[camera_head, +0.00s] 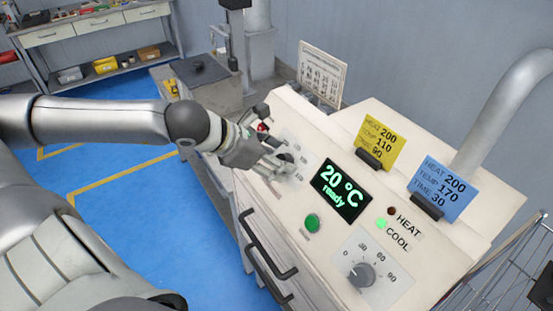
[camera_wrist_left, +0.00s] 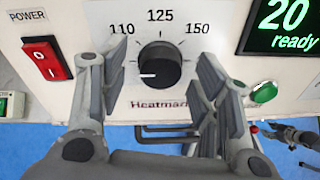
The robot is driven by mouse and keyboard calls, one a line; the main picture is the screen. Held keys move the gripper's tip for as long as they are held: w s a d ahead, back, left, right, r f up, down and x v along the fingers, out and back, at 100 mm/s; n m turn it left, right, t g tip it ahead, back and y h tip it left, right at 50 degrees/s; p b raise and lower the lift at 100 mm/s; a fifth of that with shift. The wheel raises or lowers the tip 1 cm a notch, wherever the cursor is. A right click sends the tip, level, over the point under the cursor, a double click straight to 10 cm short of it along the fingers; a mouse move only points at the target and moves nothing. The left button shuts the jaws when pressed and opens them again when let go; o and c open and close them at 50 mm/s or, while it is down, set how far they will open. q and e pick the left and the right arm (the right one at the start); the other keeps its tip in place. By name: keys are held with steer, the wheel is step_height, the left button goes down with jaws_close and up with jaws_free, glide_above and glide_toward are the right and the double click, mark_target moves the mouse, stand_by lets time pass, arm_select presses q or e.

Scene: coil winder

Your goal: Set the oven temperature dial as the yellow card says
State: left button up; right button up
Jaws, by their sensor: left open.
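The temperature dial (camera_wrist_left: 160,66) is a black round knob on the oven's sloped panel. Its white pointer line points left and slightly down, below the 110 label. The labels 110, 125 and 150 show around it; my fingers hide parts of the scale. My left gripper (camera_wrist_left: 158,92) is open, with one finger on each side of the knob and visible gaps to it. In the head view, my left gripper (camera_head: 280,166) is over the dial and partly hides it. The yellow card (camera_head: 380,141) stands on the panel and reads HEAT 200, TEMP 110, TIME 90.
A blue card (camera_head: 441,188) reads TEMP 170. The display (camera_head: 341,191) shows 20 °C, ready. A red power switch (camera_wrist_left: 47,62) is left of the dial, and a green button (camera_head: 312,223) is to its right. A timer dial (camera_head: 361,275) and oven handle (camera_head: 262,250) are nearer.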

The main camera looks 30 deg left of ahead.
arm_select(q)
steer(key=shift+w+d+f, duration=0.1)
steer(key=shift+w+f, duration=0.05)
steer(key=shift+f, duration=0.2)
steer(key=shift+c, duration=0.2)
steer(key=c, duration=1)
